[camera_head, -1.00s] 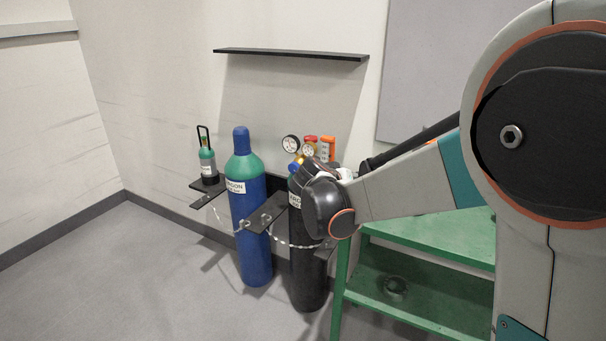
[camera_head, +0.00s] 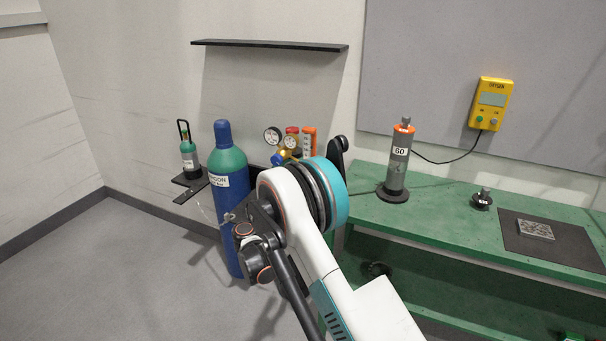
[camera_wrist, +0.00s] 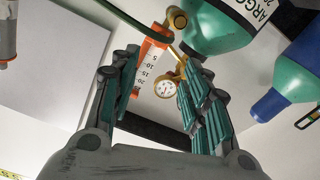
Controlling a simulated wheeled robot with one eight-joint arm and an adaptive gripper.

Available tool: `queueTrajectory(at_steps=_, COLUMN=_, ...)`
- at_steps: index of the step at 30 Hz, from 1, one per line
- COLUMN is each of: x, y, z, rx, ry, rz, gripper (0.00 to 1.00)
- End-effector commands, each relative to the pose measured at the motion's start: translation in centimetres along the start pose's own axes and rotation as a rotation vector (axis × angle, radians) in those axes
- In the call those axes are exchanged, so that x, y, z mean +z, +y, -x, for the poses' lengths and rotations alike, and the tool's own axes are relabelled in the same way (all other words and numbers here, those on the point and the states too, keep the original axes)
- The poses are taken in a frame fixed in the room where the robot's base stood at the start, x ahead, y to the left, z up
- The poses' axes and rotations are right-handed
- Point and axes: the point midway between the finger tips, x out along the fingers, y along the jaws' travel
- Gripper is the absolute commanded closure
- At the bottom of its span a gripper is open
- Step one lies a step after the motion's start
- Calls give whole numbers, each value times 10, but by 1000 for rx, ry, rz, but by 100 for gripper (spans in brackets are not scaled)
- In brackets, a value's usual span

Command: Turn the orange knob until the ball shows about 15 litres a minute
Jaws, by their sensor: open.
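The orange flowmeter (camera_head: 309,141) stands upright beside the pressure gauges in the head view. In the wrist view the flowmeter (camera_wrist: 152,54) appears tilted, with its scale numbers showing between my fingers in the picture. The ball is too small to make out, and I cannot pick out the orange knob with certainty. My gripper (camera_wrist: 160,88) is open and empty in the wrist view, one finger on each side. The small round gauge (camera_wrist: 165,88) shows between the fingers, beyond them. In the head view I cannot make out the gripper; my arm covers that area.
A green bench (camera_head: 440,212) at the right carries a grey orange-topped cylinder (camera_head: 397,168) and a dark mat (camera_head: 565,248). A black shelf (camera_head: 270,44) is on the wall. A green hose (camera_wrist: 120,15) crosses the wrist view.

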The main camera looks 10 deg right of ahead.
Motion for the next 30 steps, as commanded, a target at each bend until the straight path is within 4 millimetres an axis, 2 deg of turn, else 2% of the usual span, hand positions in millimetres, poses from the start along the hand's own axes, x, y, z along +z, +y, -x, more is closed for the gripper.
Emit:
queueTrajectory(at_steps=5, x=2, y=0, z=-16, rx=2, ry=1, rz=-1, gripper=57)
queueTrajectory(at_steps=21, x=3, y=0, z=-115, rx=1, ry=0, rz=0, gripper=57)
queueTrajectory(at_steps=30, x=1, y=0, z=-137, rx=0, ry=0, rz=0, gripper=57)
